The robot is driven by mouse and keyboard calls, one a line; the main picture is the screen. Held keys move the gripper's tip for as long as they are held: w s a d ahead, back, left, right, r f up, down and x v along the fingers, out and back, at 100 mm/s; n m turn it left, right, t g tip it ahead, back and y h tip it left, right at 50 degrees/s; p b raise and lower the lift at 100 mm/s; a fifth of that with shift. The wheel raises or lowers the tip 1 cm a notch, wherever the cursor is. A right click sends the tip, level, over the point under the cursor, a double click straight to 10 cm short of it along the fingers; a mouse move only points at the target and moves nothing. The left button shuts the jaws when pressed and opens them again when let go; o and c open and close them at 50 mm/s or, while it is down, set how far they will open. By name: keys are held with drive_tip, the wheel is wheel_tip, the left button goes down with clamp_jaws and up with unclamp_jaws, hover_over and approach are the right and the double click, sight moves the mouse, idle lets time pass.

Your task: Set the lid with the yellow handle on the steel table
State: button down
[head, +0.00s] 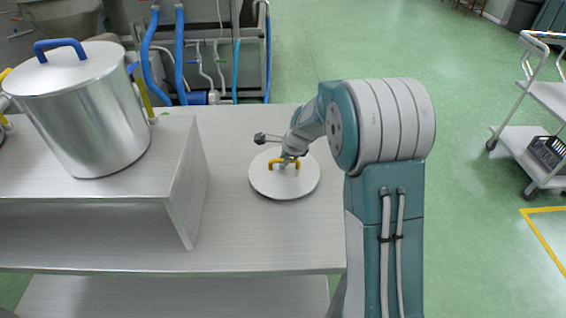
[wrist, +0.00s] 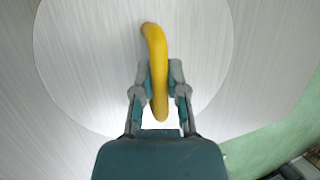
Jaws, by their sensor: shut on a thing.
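The round steel lid (head: 285,186) with its yellow handle (head: 273,164) is at or just above the right part of the steel table (head: 240,240); I cannot tell whether it touches. My gripper (head: 289,160) is over the lid and shut on the handle. In the wrist view the two fingers of my gripper (wrist: 160,90) close on both sides of the yellow handle (wrist: 155,45), with the pale lid (wrist: 90,60) below. The lid looks about level.
A big steel pot (head: 88,120) with a blue-handled lid (head: 75,62) stands on a raised steel shelf (head: 190,185) at left. Blue hoses (head: 180,55) and machinery are behind the table. A white trolley (head: 530,150) stands at far right on green floor.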

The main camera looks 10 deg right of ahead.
drive_tip(key=shift+d+f, duration=0.1)
drive_tip(key=shift+f, duration=0.25)
drive_tip(key=shift+d, duration=0.25)
drive_tip(key=c, duration=0.7)
unclamp_jaws()
drive_tip(key=shift+a, duration=0.15)
drive_tip(key=v, duration=1.2)
drive_tip(key=s+a+r+n+h, duration=0.1)
drive_tip(key=s+r+n, duration=0.35)
drive_tip(key=s, duration=0.25)
drive_tip(key=s+a+r+n, duration=0.2)
drive_tip(key=s+r+n, duration=0.25)
drive_tip(key=s, duration=0.35)
drive_tip(key=s+n, duration=0.3)
drive_tip(key=s, duration=0.1)
drive_tip(key=s+n+t+h, duration=0.1)
drive_tip(key=s+n, duration=0.3)
drive_tip(key=s, duration=0.1)
drive_tip(key=s+n, duration=0.3)
drive_tip(key=s, duration=0.2)
drive_tip(key=shift+s+d+f+n+t+h, duration=0.15)
drive_tip(key=shift+f+n+t+h, duration=0.15)
drive_tip(key=shift+f+n+h, duration=0.1)
